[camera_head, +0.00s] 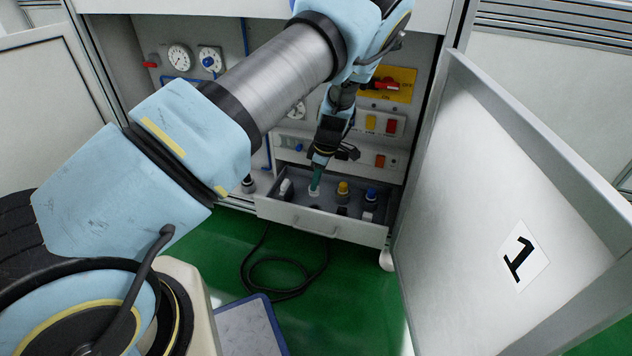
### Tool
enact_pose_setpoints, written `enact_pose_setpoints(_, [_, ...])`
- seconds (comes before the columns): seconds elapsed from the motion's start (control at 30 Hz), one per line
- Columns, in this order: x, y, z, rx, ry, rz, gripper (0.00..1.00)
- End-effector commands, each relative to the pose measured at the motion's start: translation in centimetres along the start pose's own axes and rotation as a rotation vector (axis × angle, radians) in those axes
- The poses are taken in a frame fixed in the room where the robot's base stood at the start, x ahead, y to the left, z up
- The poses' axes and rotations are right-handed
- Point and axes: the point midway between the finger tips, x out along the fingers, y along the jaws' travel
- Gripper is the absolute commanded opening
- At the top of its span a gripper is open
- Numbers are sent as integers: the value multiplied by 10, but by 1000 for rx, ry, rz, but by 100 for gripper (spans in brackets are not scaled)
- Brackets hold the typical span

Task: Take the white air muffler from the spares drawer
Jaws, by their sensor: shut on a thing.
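The spares drawer (322,222) is pulled out at the bottom of the open cabinet. My gripper (316,178) points down into its middle, with its teal fingers shut on a small pale piece, which looks like the white air muffler (314,190). The piece is at drawer level; the fingers hide its upper part, and I cannot tell whether it still touches the drawer floor. Another white part (285,187) stands at the left of the drawer. A yellow-topped part (343,189) and a blue-topped part (371,195) stand to the right.
A small white part (367,216) is near the drawer's front right. The cabinet door (500,190), marked 1, stands open at right. Gauges (180,57) and a red-handled switch (386,84) are on the panel above. A black cable (275,272) lies coiled on the green floor.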

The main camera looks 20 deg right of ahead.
Motion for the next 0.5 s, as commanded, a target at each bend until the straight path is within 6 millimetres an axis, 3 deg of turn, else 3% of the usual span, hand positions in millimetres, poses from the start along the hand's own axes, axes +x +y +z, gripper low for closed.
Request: enact_pose_setpoints(0.5, [-39, 0, -8, 0, 0, 2, 0])
